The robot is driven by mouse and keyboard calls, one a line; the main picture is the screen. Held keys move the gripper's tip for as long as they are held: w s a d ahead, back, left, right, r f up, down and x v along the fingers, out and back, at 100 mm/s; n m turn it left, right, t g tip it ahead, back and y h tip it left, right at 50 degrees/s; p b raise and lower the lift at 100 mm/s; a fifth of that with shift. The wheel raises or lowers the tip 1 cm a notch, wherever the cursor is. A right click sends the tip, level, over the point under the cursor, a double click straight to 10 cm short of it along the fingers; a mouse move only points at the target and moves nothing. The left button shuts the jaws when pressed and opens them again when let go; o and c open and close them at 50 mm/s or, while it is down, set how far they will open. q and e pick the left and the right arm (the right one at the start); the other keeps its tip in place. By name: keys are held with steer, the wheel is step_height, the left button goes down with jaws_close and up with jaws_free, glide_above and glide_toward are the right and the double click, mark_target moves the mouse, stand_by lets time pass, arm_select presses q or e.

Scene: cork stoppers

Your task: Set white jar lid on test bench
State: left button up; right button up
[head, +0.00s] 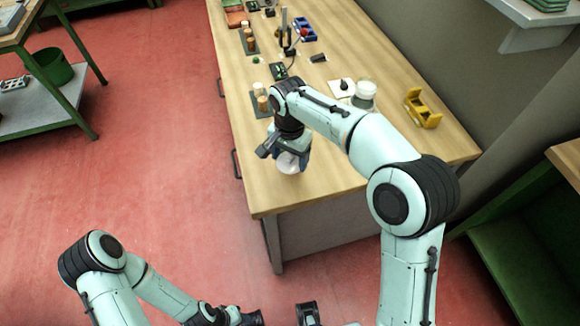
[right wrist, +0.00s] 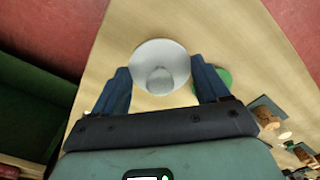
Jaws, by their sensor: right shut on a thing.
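The white jar lid (head: 287,162), round with a small knob, is at my right gripper (head: 290,153) over the near left part of the wooden test bench (head: 330,172). In the right wrist view the lid (right wrist: 160,54) sits between the two blue fingers of my right gripper (right wrist: 163,84), which is shut on it. The lid's underside is hidden, and I cannot tell whether it touches the bench top. My left arm is at the bottom left of the head view; its gripper (head: 236,317) is cut by the lower edge, its jaws unclear.
A clear vessel with a white top (head: 364,93), a black piece on a white square (head: 343,87) and a yellow rack (head: 422,107) stand on the bench. Corks (head: 261,98) line its left side. A green round thing (right wrist: 224,76) is beside one finger. The near bench corner is clear.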

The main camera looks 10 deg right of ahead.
mark_target(290, 167)
steer(key=shift+f, duration=2.3)
steer(key=shift+f+b, duration=0.15)
steer(key=shift+b, duration=0.15)
steer(key=o, duration=1)
step_height(290, 167, up, 12)
steer(key=shift+r+p, duration=0.2)
steer(key=shift+p, duration=0.8)
steer(key=shift+f, duration=0.1)
